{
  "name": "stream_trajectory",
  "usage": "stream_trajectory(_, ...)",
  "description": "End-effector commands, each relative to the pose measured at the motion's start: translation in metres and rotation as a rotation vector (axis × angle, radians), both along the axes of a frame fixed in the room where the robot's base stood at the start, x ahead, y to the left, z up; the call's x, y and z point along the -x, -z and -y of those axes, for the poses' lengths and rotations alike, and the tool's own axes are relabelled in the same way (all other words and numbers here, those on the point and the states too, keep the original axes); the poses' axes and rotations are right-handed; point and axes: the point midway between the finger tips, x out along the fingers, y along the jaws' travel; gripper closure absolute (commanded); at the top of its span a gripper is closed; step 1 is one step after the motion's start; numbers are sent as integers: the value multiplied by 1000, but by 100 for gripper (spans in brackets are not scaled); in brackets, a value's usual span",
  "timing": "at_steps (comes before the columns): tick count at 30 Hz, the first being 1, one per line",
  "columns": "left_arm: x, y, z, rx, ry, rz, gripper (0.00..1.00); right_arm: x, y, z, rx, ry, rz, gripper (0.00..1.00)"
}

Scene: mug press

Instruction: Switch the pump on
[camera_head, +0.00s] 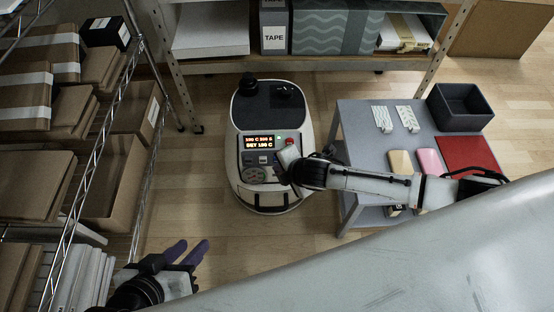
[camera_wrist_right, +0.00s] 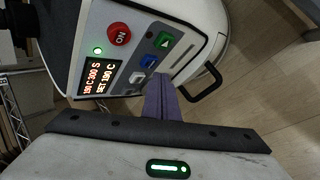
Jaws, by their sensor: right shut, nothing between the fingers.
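A white and dark machine (camera_head: 235,140) stands on the floor in the middle of the head view. Its lit display (camera_head: 258,142) reads 190 C 300 S, SET 190 C; the display also shows in the wrist view (camera_wrist_right: 100,80). Near it are a red round button (camera_wrist_right: 119,33) with lettering like ON, a lit green lamp (camera_wrist_right: 98,50), and green (camera_wrist_right: 163,40), blue (camera_wrist_right: 148,61) and white (camera_wrist_right: 137,77) keys. My right gripper (camera_wrist_right: 160,80) is shut and empty close over the panel's edge; contact cannot be told. I cannot identify a pump.
A wire rack (camera_head: 150,80) with cardboard boxes stands left. A grey side table (camera_head: 365,125) on the right holds a dark bin (camera_head: 460,105), a red mat (camera_head: 468,153) and small items. A shelf (camera_head: 200,65) stands behind. Bare floor lies left of the machine.

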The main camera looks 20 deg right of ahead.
Motion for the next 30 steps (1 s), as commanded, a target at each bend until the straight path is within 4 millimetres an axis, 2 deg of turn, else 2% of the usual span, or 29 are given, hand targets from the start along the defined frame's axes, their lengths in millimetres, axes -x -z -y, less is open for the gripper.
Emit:
stream_trajectory(8,0,0,0,0,0,-1,69,-8,2,2,-1,0,0,100)
stream_trajectory(30,1,1,0,0,0,-1,69,-13,3,3,0,0,1,100)
